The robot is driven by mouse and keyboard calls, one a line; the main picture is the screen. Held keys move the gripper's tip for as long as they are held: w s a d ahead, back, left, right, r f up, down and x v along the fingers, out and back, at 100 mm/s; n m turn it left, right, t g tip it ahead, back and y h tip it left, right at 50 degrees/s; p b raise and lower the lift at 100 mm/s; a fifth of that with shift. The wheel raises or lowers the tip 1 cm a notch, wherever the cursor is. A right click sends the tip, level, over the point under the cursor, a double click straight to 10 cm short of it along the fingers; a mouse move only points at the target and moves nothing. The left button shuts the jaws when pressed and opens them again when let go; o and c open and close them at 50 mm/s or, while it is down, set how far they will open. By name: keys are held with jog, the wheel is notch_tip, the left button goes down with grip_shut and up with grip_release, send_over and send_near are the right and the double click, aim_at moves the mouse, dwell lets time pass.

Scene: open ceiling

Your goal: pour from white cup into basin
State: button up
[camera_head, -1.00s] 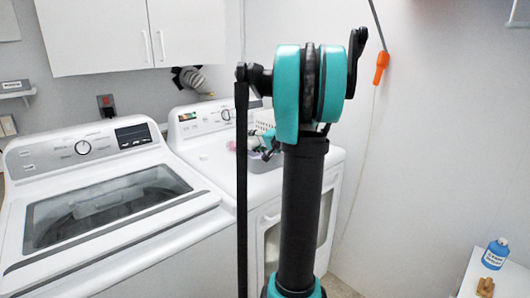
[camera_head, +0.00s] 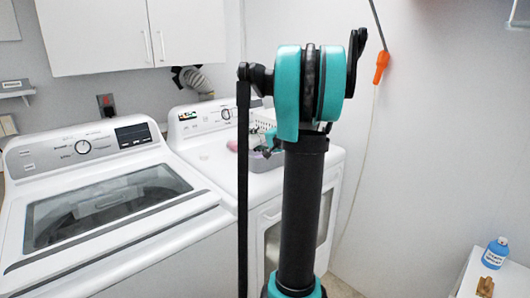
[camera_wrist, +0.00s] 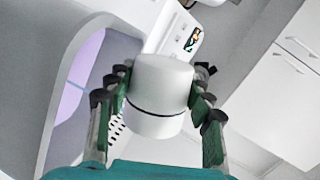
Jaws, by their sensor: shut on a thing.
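A white cup (camera_wrist: 160,97) with a thin dark line around it is between the fingers of my gripper (camera_wrist: 158,88) in the wrist view. The fingers are shut on its sides and the cup appears tilted. In the head view, a grey basin (camera_head: 258,161) stands on the right-hand machine, partly hidden behind my arm. A large grey rim with a lavender inside (camera_wrist: 97,62), which looks like the basin, fills the left of the wrist view. The cup's contents cannot be seen.
A small pink thing (camera_head: 233,146) shows beside the basin. A white perforated basket (camera_head: 262,122) is behind it. The left washer (camera_head: 110,205) has a clear top. A blue bottle (camera_head: 495,253) stands on a white surface at lower right.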

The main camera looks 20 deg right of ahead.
jog(key=shift+w+d+f+m+y, duration=0.15)
jog(key=shift+d+f+m+y, duration=0.15)
jog(key=shift+d+m, duration=0.2)
dwell(0.5)
jog(key=shift+w+d+r+m+p, duration=0.1)
jog(key=shift+d+r+m+p, duration=0.25)
jog(key=shift+m, duration=0.35)
dwell(0.8)
jog(key=shift+a, duration=0.15)
jog(key=shift+s+a+n, duration=0.3)
jog(key=shift+a+n, duration=0.55)
jog(key=shift+n, duration=0.35)
jog(key=shift+d, duration=0.1)
